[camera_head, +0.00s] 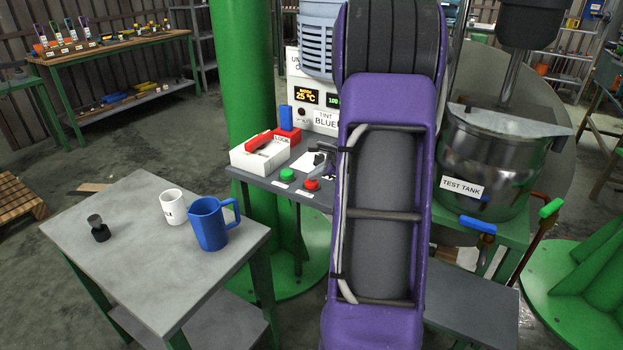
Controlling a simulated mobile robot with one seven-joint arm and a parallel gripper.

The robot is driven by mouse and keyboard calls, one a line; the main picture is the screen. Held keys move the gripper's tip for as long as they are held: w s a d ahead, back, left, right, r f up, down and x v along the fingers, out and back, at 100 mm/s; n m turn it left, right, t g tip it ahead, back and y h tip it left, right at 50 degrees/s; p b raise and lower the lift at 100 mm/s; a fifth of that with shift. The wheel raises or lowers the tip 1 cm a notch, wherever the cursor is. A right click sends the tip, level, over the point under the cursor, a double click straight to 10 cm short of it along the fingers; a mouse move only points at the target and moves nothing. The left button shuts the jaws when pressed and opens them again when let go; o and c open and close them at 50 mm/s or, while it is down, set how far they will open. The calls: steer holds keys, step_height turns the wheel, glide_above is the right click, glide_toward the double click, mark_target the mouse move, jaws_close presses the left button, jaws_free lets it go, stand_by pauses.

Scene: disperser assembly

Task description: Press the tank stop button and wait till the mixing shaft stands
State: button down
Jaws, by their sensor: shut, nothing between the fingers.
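A red button (312,184) and a green button (287,175) sit on the front of the small grey control table (262,178). The red one is likely the stop button; its label is too small to read. My gripper (321,161) is shut and empty, just above and behind the red button in the picture. My purple arm hides part of it, and I cannot tell whether it touches anything. The mixing shaft (512,76) runs down from a dark motor head into the steel tank (487,165) labelled TEST TANK. One frame does not show whether the shaft turns.
A white box with a red lock (259,153) and a blue block on a red base (287,122) stand beside the buttons. A blue mug (208,226) and white cup (173,208) stand on the left table. A green column (241,70) rises behind.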

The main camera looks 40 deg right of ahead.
mark_target(315, 183)
steer(key=shift+r+p, duration=0.45)
steer(key=shift+r, duration=0.35)
step_height(315, 183, up, 5)
steer(key=p, duration=0.4)
steer(key=shift+r, duration=0.1)
stand_by(0.5)
